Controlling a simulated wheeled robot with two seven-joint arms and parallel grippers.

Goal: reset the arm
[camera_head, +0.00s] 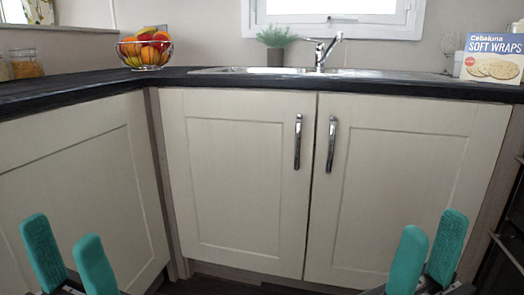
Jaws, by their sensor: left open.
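My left gripper (70,258) is at the bottom left, its two teal fingers apart with nothing between them. My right gripper (427,258) is at the bottom right, also with two teal fingers and a gap between them, and I see nothing held. Both grippers are below counter height in front of the cabinets, and neither appears to touch anything. Most of both arms is out of view.
Cream cabinet doors (235,170) with metal handles (298,142) are shut ahead. The dark counter (60,92) carries a fruit bowl (146,50), a potted plant (276,45), a sink with a tap (321,50) and a soft wraps box (492,58). Space between my grippers is clear.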

